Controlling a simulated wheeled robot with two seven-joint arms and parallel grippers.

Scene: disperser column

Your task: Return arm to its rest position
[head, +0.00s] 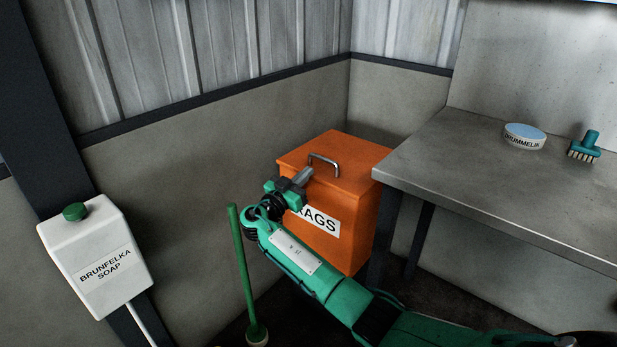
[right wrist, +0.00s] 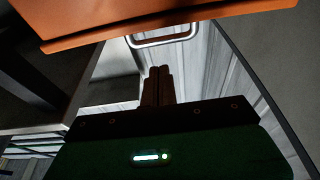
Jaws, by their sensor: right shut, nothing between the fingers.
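My right arm, green, reaches in from the bottom right in the head view. Its gripper (head: 304,174) is in front of the orange rags box (head: 350,155), close to the grey handle (head: 324,161) on the lid. In the right wrist view the fingers (right wrist: 158,72) are together with nothing between them. The orange box (right wrist: 150,20) fills the top of that view, with its handle (right wrist: 165,42) just beyond the fingertips and apart from them in the picture. The arm hides part of the box's label. My left gripper is not in view.
A white soap dispenser (head: 100,262) with a green button is on the dark post at left. A green pole (head: 243,270) stands left of my arm. A metal table (head: 480,180) at right bears a blue-topped round tin (head: 524,138) and a teal brush (head: 584,147).

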